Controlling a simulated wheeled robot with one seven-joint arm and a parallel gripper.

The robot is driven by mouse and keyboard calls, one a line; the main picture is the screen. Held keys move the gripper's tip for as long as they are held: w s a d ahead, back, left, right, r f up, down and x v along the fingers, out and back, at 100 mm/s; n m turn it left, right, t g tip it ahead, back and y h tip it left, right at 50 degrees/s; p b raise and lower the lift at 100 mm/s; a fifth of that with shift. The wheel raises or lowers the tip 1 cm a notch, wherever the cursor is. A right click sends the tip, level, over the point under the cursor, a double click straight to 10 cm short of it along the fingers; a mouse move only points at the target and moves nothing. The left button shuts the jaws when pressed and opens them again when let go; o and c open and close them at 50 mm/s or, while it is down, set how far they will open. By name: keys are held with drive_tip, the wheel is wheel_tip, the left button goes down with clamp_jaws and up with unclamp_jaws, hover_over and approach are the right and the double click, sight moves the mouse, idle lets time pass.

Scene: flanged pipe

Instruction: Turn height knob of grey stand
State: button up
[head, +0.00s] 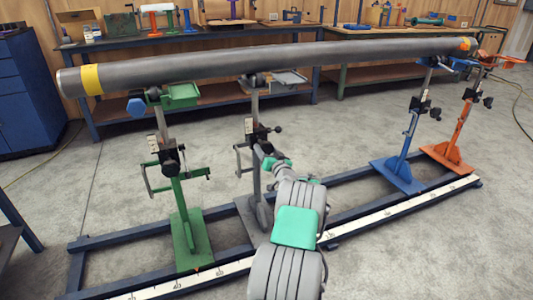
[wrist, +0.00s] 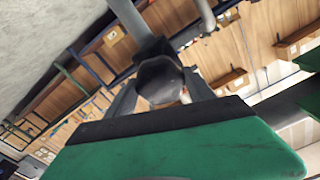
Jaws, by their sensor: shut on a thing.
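The grey stand (head: 247,196) is upright on the blue base frame, under the long grey pipe (head: 270,60). My gripper (head: 264,153) reaches it from the front at mid-height, by its black clamp. In the wrist view a dark rounded knob (wrist: 160,78) sits at the far edge of my green and black gripper. My gripper is shut on this height knob. My gripper hides part of the knob in the head view, and the wrist view shows the contact only partly.
A green stand (head: 186,225) is to the left. A blue stand (head: 402,170) and an orange stand (head: 455,145) are to the right. The blue base frame (head: 160,281) carries a white scale (head: 400,208) along its front. Workbenches (head: 130,45) line the back wall.

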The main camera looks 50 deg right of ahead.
drive_tip(key=m+b, duration=0.1)
drive_tip(key=m, duration=0.5)
idle(0.5)
drive_tip(key=o, duration=1.4)
drive_tip(key=shift+c, duration=0.2)
drive_tip(key=shift+s, duration=0.1)
drive_tip(key=p+v, duration=0.1)
drive_tip(key=v, duration=0.6)
drive_tip(key=shift+s+p, duration=0.3)
drive_tip(key=shift+s, duration=0.05)
drive_tip(key=shift+a, duration=0.1)
